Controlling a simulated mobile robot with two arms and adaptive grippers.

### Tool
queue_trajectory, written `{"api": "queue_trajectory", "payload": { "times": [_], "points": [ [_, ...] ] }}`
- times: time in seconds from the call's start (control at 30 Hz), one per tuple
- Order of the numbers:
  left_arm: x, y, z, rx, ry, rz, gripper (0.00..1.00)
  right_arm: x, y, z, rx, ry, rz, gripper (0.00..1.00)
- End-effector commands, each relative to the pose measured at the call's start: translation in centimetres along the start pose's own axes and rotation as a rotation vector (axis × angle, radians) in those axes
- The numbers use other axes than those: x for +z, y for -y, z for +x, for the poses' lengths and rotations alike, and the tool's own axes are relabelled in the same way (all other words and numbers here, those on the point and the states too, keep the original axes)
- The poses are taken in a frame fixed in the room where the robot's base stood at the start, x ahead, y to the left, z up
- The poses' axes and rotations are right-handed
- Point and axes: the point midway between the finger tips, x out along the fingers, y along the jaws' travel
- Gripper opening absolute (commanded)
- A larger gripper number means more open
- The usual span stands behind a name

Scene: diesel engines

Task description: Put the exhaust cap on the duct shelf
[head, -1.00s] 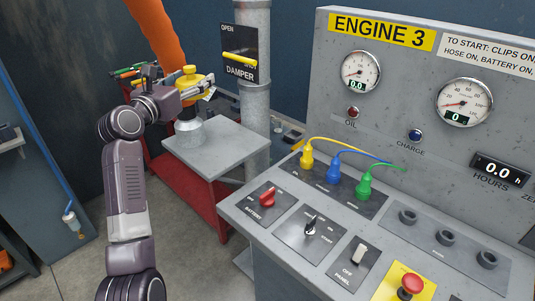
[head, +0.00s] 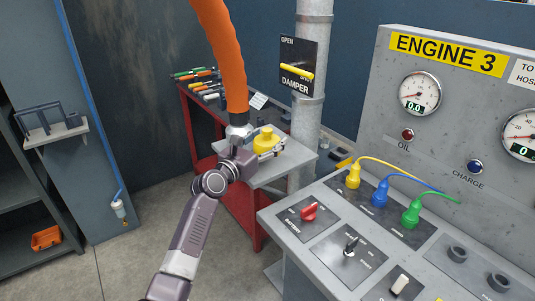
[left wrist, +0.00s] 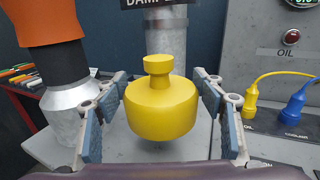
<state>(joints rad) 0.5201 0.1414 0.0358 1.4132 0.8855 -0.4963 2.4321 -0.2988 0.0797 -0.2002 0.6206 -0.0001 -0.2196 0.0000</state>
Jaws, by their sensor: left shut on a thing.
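The yellow exhaust cap (head: 265,138) is upright, with a narrow knob on top. My left gripper (head: 268,147) is shut on it. In the left wrist view the cap (left wrist: 162,108) sits between the two blue-padded fingers (left wrist: 162,112). The cap is over the grey duct shelf (head: 280,170), beside the steel duct. A dark shadow lies under the cap; I cannot tell whether its base touches the shelf. The shelf also shows in the left wrist view (left wrist: 50,150). My right gripper is not in view.
The orange hose (head: 222,55), with its metal end (head: 238,131), stands left of the cap. The duct (head: 308,130) with the damper plate (head: 298,66) rises behind. A red tool cart (head: 200,125) is behind the shelf, and the engine console (head: 340,225) is at the right.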

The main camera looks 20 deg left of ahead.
Motion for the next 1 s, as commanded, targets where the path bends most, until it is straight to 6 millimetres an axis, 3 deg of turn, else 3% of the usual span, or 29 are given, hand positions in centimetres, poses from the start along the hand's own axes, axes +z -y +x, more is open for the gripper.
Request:
{"api": "queue_trajectory", "payload": {
  "times": [0.3,0.77,0.8,0.93,1.0],
  "points": [
    [-4.2,-0.1,0.0,0.001,-0.001,0.001,0.39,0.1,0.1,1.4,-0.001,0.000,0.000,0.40],
    [-4.9,-0.1,0.0,0.001,0.001,-0.001,0.39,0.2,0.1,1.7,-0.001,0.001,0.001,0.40],
    [-4.9,-0.1,0.0,0.001,0.001,0.000,0.65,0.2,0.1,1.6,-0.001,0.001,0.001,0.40],
    [-4.8,-0.1,0.0,0.001,0.000,0.000,0.79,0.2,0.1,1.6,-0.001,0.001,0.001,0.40],
    [-4.8,-0.1,0.0,0.001,0.000,0.000,0.80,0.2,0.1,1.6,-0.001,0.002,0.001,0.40]
  ]
}}
